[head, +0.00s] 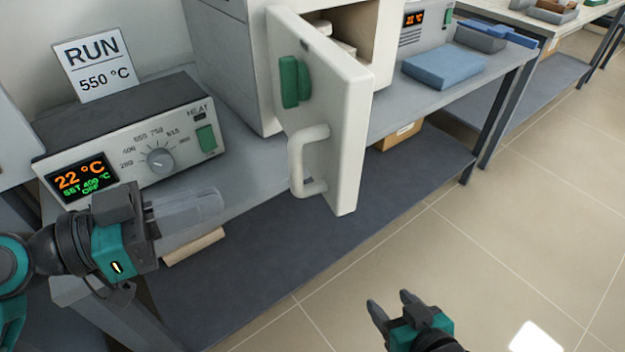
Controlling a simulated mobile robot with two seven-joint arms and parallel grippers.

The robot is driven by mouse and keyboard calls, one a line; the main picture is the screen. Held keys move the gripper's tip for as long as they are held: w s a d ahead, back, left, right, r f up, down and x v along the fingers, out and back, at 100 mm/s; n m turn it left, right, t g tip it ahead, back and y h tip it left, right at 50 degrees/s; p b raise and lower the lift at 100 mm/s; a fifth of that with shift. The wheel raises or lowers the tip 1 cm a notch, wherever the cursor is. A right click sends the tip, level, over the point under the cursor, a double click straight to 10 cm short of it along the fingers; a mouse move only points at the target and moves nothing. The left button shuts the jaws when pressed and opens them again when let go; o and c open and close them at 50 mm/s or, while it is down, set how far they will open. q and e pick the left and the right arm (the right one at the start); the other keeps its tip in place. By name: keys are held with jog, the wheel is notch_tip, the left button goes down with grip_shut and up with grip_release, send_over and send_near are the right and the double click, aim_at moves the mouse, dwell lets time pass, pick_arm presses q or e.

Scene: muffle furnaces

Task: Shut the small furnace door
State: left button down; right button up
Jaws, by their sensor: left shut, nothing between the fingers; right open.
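The small furnace (235,60) stands on the bench, with its cream door (345,110) swung open toward me. The door has a pale loop handle (297,165) and a green block (290,82) on the face turned to the left. Part of the chamber (357,25) shows behind the door, with pale items inside. My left gripper (220,202) is shut and empty, left of the door and apart from it, in front of the control box. My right gripper (390,303) is open and empty, low over the floor, below and right of the door.
A control box (150,145) with dial and display reading 22 °C, set 400, OFF, stands left. A sign (92,65) reads RUN 550 °C. A blue pad (443,67) lies on the bench right of the door. Floor (500,220) at right is clear.

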pick_arm(q)
notch_tip(320, 180, up, 2)
jog(key=s+m+g+h, duration=0.1)
jog(key=p, duration=0.3)
send_near(337, 158)
jog(key=x, duration=0.5)
jog(key=shift+w, duration=0.1)
jog(key=shift+x, duration=0.9)
jog(key=shift+f, duration=0.1)
jog(key=shift+d, duration=0.1)
